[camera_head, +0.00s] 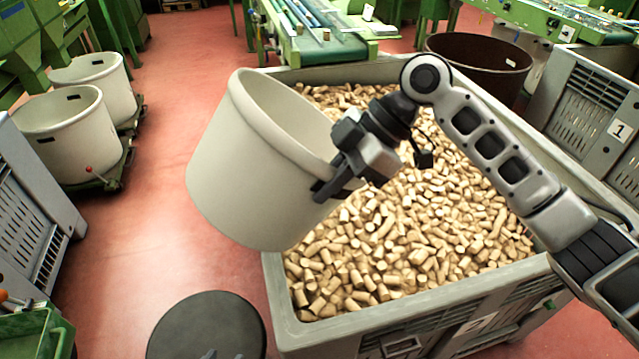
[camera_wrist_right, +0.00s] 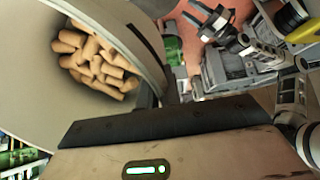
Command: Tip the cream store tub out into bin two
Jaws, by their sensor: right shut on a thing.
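The cream store tub (camera_head: 235,170) is held up at the left edge of bin two, partly over it. It is tilted, with its mouth facing up and to the right toward the bin. My right gripper (camera_head: 335,185) is shut on the tub's rim on the bin side. In the right wrist view several corks (camera_wrist_right: 98,62) lie inside the tub (camera_wrist_right: 30,60). Bin two (camera_head: 400,320) is a grey crate marked 2, widely filled with corks (camera_head: 440,210). My left gripper (camera_wrist_right: 207,12) shows small in the right wrist view, its fingers apart and empty.
Two other cream tubs (camera_head: 70,130) stand on low green dollies at the left. A dark round barrel (camera_head: 480,60) stands behind the bin, and a crate marked 1 (camera_head: 595,100) is at the right. A green conveyor (camera_head: 320,45) is at the back. Red floor is open left of the bin.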

